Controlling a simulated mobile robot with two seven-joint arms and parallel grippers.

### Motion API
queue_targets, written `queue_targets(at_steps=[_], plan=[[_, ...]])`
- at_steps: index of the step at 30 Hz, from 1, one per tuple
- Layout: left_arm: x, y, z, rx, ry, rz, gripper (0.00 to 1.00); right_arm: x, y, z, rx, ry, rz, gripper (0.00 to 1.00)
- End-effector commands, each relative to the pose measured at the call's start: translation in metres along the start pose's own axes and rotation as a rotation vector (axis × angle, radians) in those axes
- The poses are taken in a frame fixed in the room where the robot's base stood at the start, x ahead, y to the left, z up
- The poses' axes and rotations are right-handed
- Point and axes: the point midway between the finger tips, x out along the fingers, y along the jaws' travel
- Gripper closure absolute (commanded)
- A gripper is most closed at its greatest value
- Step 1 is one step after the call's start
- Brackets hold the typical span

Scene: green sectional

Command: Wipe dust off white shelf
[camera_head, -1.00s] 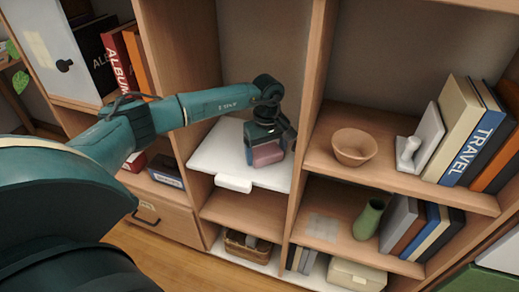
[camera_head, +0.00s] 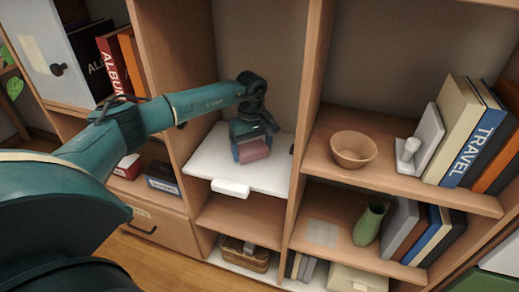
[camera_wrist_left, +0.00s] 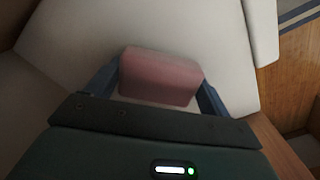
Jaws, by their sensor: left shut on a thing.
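The white shelf (camera_head: 208,165) sits in the middle bay of the wooden bookcase. My left gripper (camera_head: 252,146) is over the shelf, shut on a pink block (camera_head: 254,152), which looks like a sponge or eraser. The left wrist view shows the pink block (camera_wrist_left: 160,78) between the two dark fingers, against the white shelf surface (camera_wrist_left: 80,35). I cannot tell for sure whether the block touches the shelf. No dust is clearly visible on the shelf. My right gripper is not in view.
A small white block (camera_head: 231,189) is at the shelf's front edge. The upright divider (camera_head: 301,120) stands right of the gripper. A bowl (camera_head: 353,148) and books (camera_head: 462,130) fill the right bay. A green vase (camera_head: 368,223) stands below. Wooden floor (camera_head: 150,255) is open in front.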

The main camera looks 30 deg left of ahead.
Motion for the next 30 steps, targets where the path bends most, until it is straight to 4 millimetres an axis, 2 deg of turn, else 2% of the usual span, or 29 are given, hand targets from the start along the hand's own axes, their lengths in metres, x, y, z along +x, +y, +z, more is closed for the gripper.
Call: queue_targets(at_steps=[1, 30], plan=[[0.001, -0.002, -0.001, -0.001, 0.000, -0.003, 0.44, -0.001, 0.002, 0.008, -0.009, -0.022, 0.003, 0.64], [0.002, -0.045, -0.044, -0.003, -0.001, -0.001, 0.44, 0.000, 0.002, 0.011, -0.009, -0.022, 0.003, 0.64]])
